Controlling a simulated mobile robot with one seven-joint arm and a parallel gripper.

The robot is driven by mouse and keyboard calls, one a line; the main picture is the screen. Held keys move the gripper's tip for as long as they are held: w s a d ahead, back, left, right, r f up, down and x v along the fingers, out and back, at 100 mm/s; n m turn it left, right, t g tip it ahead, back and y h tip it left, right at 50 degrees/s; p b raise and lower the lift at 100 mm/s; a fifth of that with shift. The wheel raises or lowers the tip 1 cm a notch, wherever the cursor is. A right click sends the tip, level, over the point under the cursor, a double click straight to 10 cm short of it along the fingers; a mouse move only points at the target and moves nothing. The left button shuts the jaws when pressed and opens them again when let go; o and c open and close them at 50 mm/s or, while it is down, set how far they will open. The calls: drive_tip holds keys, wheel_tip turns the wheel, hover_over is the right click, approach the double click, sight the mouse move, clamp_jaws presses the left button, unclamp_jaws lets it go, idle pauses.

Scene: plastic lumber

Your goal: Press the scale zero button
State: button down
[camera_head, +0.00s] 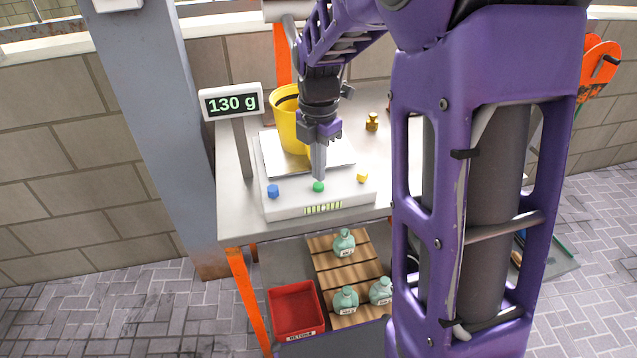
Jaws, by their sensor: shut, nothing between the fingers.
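A white scale (290,206) sits on the metal table, and its display (231,102) on a post reads 130 g. Its front edge carries a blue button (273,191), a green button (319,187) and a yellow button (362,177). I cannot read any label that marks one as zero. My gripper (318,176) is shut and empty, pointing down just above the green button. I cannot tell whether its tip touches the button. A yellow bucket (287,130) stands on the scale's plate (335,157), partly hidden behind my gripper.
A small brass weight (372,121) stands on the table (233,215) behind the scale, at right. Below are a red bin (294,311) and a wooden slatted rack (325,262) with green bottles (344,243). A grey post (165,120) rises at left.

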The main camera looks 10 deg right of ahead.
drive_tip(key=shift+f, duration=0.2)
idle(0.3)
drive_tip(key=shift+f+b, duration=0.55)
drive_tip(key=shift+f, duration=0.3)
drive_tip(key=shift+r, duration=0.2)
drive_tip(key=shift+r+p, duration=1.9)
drive_tip(key=shift+r, duration=0.05)
